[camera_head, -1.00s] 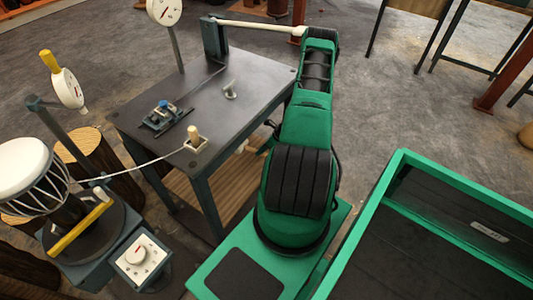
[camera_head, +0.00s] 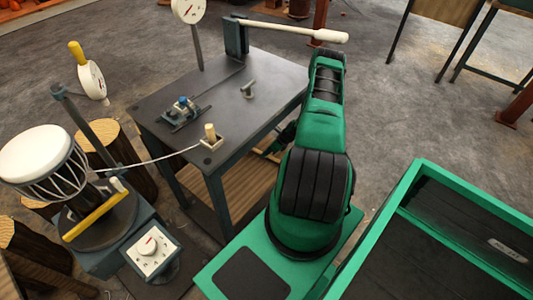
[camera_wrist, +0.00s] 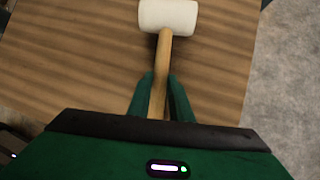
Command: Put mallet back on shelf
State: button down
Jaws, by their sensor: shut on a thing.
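The mallet has a white head (camera_wrist: 168,15) and a wooden handle. In the wrist view my gripper (camera_wrist: 163,92) is shut on the handle, with a green finger on each side and the head pointing away from me. Behind the mallet is the brown wood-grained shelf (camera_wrist: 70,60). I cannot tell whether the mallet touches it. In the head view the wooden lower shelf (camera_head: 238,198) shows under the dark table.
The dark table top (camera_head: 240,90) carries a small blue clamp (camera_head: 182,108) and a wooden peg (camera_head: 211,133). A white-headed drum (camera_head: 35,155) stands on a rig at the left, with a dial box (camera_head: 152,250) in front. Grey floor is open right of the table.

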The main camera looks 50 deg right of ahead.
jog(key=shift+f, duration=0.1)
jog(key=c, duration=1.5)
grip_release()
jog(key=shift+s, duration=0.1)
jog(key=v, duration=1)
jog(key=shift+s+r, duration=0.1)
jog(key=shift+r, duration=0.2)
